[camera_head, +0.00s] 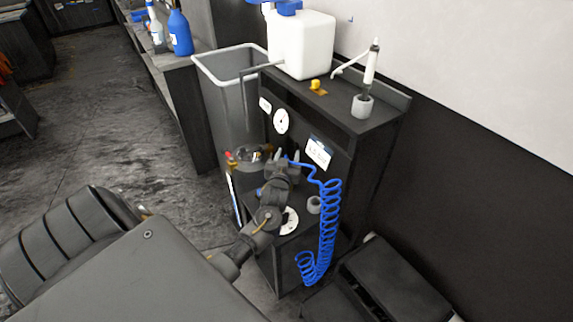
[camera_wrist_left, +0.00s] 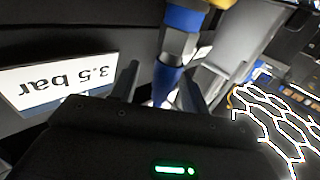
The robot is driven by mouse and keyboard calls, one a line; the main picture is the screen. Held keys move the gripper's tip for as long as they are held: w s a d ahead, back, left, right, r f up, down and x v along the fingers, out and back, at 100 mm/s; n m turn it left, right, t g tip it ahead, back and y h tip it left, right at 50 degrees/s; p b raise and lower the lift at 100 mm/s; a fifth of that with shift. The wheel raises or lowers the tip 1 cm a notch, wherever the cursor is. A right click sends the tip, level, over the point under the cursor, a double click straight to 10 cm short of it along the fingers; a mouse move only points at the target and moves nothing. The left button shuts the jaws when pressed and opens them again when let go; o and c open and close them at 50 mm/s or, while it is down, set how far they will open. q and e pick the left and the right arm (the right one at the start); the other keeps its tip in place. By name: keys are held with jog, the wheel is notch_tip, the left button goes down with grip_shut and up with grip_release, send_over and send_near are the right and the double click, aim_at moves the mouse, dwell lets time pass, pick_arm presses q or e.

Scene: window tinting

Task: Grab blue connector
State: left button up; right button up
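The blue connector (camera_wrist_left: 180,42), with a blue collar, a metal middle and a blue lower part, stands between the fingers of my left gripper (camera_wrist_left: 160,88) in the left wrist view. The fingers are apart, with a visible gap on the left side of the connector; the right finger is close to it, and I cannot tell whether it touches. In the head view my left gripper (camera_head: 277,160) is in front of the dark cabinet, at the upper end of the blue coiled hose (camera_head: 328,205). There the gripper mostly hides the connector. My right gripper is not in view.
The dark cabinet (camera_head: 385,125) carries a white canister (camera_head: 302,45), a yellow knob (camera_head: 315,84) and a syringe-like tool in a grey cup (camera_head: 362,106). A grey bin (camera_head: 222,100) stands to its left. A "3.5 bar" label (camera_wrist_left: 60,78) is beside the gripper in the wrist view.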

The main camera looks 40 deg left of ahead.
pick_arm(q)
grip_shut()
